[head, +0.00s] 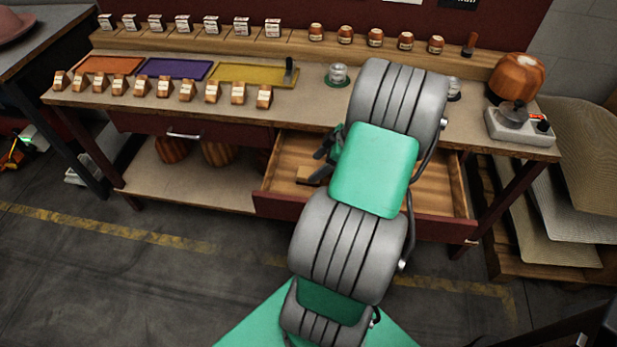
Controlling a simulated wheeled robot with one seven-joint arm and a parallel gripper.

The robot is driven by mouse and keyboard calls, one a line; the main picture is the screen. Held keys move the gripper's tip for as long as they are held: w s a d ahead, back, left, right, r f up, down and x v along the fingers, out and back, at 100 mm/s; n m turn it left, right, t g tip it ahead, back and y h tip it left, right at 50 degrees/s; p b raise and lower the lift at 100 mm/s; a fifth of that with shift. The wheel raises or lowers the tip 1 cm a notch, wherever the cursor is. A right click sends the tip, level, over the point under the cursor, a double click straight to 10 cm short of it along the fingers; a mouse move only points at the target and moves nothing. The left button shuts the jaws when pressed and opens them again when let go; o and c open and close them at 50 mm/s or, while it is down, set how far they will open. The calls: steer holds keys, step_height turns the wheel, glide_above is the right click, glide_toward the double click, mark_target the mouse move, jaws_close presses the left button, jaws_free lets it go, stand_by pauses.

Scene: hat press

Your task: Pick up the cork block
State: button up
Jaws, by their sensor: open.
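A small brown block (304,174), which looks like the cork block, lies in the open drawer (290,148) of the workbench, in its left part. My gripper (319,165) reaches down into the drawer from the right, its dark fingers apart. The fingertips are at the block's right side in the picture. One finger overlaps part of the block, and I cannot tell whether they touch. My arm hides the middle of the drawer.
The workbench top (300,105) holds a row of small wooden blocks, coloured trays (255,74), glass jars (337,74) and a hot plate with a pot (516,122). A closed drawer (180,132) is at left. Sheets are stacked on a pallet (560,269) at right.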

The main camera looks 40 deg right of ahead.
mark_target(308, 172)
steer(key=x, duration=0.5)
steer(key=shift+s+r, duration=0.1)
steer(key=c, duration=1.4)
steer(key=shift+r, duration=0.1)
steer(key=shift+c, duration=0.2)
steer(key=shift+r, duration=0.25)
step_height(308, 172, up, 3)
steer(key=shift+f, duration=0.25)
steer(key=s+a+r, duration=0.4)
steer(key=s+r, duration=0.5)
steer(key=s, duration=0.4)
steer(key=shift+s+r, duration=0.25)
steer(key=shift+r, duration=0.15)
steer(key=shift+a, duration=0.1)
